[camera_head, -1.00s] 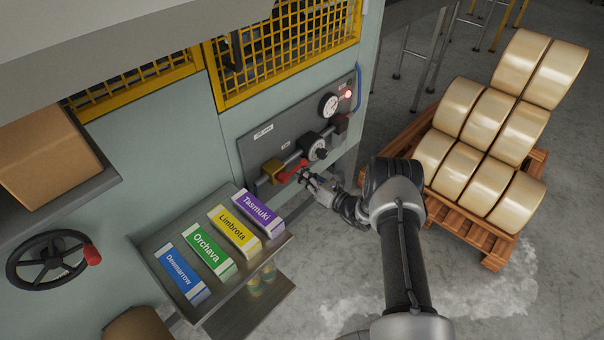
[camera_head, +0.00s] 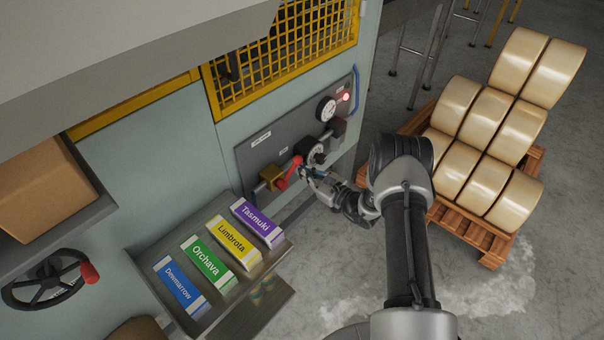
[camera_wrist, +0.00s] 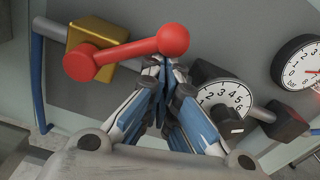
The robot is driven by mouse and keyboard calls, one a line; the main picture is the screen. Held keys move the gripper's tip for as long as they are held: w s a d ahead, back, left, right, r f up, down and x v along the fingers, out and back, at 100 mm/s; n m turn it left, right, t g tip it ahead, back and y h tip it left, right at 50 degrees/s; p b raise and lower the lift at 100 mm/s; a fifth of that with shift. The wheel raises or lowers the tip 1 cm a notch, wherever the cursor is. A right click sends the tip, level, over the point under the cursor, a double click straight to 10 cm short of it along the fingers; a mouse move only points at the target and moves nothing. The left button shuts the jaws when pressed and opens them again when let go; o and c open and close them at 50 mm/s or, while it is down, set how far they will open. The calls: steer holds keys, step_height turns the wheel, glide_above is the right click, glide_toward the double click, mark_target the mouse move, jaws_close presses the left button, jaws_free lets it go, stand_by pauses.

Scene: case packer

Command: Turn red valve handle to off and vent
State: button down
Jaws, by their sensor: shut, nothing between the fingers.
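The red valve handle (camera_head: 289,173) is on a brass valve body (camera_head: 269,178) on the grey panel of the machine. In the wrist view the handle (camera_wrist: 130,50) runs from its hub at left to a round red knob at right, roughly along the pipe with a slight upward tilt. My gripper (camera_wrist: 163,62) is shut and empty, its fingertips just below the knob. They seem to touch or nearly touch it. In the head view my gripper (camera_head: 303,171) is to the right of the handle.
A regulator with a dial (camera_wrist: 222,98) is just right of my gripper, and a pressure gauge (camera_wrist: 300,62) is farther right. A red lamp (camera_head: 346,97) glows on the panel. A tray (camera_head: 283,247) with several cartons sits below. A pallet (camera_head: 490,248) of rolls stands at right.

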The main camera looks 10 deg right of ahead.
mark_target(297, 164)
steer(key=r+n, duration=0.1)
steer(key=a+r+n, duration=0.1)
steer(key=n, duration=0.1)
steer(key=s+r+n, duration=0.1)
steer(key=n, duration=0.1)
steer(key=shift+a+r+b, duration=0.2)
steer(key=shift+r+b, duration=0.05)
steer(key=shift+b, duration=0.15)
steer(key=n, duration=0.1)
steer(key=s+a+r+n, duration=0.1)
steer(key=n, duration=0.1)
steer(key=shift+a+r+b, duration=0.15)
steer(key=shift+b, duration=0.15)
steer(key=shift+s+a+r+n, duration=0.25)
steer(key=shift+a+n, duration=0.05)
